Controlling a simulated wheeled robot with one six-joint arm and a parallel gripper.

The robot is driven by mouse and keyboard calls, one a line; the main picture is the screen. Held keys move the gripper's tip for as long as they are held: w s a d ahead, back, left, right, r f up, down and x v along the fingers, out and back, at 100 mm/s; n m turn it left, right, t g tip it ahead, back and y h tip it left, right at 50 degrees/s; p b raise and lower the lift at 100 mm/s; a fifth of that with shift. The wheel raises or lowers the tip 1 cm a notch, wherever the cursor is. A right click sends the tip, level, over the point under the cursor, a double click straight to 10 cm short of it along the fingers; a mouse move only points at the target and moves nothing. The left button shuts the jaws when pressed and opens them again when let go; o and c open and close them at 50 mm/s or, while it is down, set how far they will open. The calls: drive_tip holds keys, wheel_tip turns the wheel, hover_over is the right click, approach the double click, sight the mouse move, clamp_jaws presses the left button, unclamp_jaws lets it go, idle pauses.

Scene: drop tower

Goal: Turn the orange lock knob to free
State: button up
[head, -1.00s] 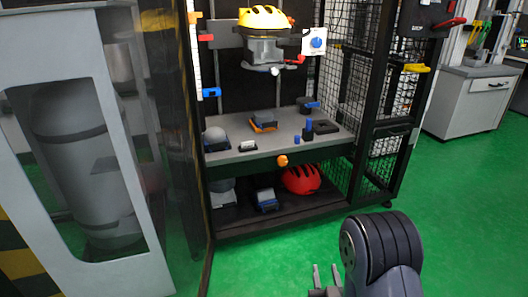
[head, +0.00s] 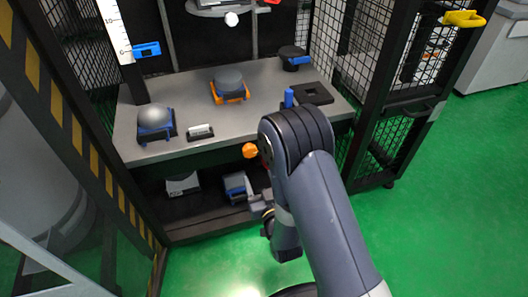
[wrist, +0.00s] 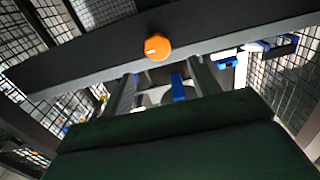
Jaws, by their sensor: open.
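The orange lock knob (head: 250,150) sits on the front rail of the tower's bench, just left of my arm in the head view. In the wrist view the knob (wrist: 157,47) is at the top middle, a faceted orange disc with a short pale mark toward its left side, on a dark rail. My gripper (wrist: 163,80) is open, its two grey fingers apart and pointing toward the rail. The fingers are apart from the knob, which shows just beyond their tips. In the head view my arm hides most of the gripper, which is low in front of the bench.
The grey bench top (head: 185,90) holds a grey dome on a blue base (head: 155,122), a block on an orange base (head: 229,86) and a dark square plate (head: 312,93). A lower shelf (head: 205,220) holds blocks. Mesh panels flank the bench; green floor is free at right.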

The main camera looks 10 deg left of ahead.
sight(251, 154)
drive_tip(key=shift+o, duration=0.7)
drive_tip(key=b+x, duration=0.2)
drive_tip(key=x, duration=0.8)
drive_tip(key=shift+w, duration=0.4)
drive_tip(key=c, duration=1)
